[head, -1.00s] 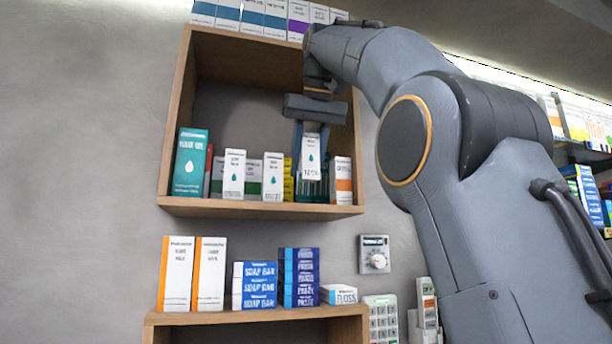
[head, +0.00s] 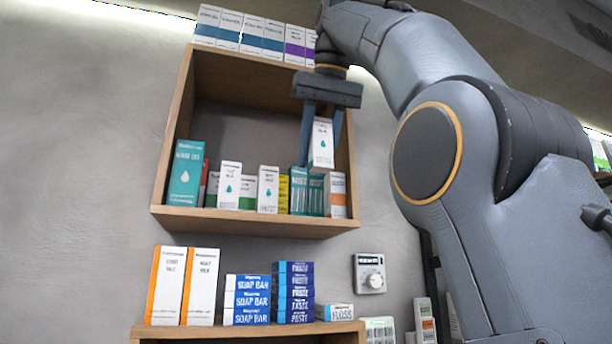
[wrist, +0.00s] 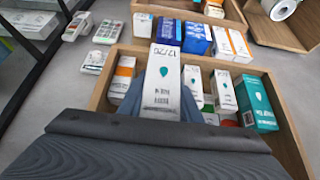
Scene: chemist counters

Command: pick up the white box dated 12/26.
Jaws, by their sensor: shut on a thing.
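My gripper (head: 322,150) is shut on a white box with a teal drop (head: 321,132), holding it upright, raised in the right part of the upper wooden shelf (head: 250,223). In the wrist view the held box (wrist: 161,80) sits between my gripper's fingers (wrist: 163,103); its upside-down date seems to read 12/26. Two similar white boxes stand on the shelf, one at the left (head: 229,186) and one nearer the middle (head: 267,190). Their dates are too small to read in the head view.
A teal box (head: 187,172) stands at the shelf's left. Teal-green boxes (head: 307,192) and an orange-banded white box (head: 336,194) stand below the held box. The shelf's right side wall (head: 350,165) is close to my gripper. More boxes line the shelf top.

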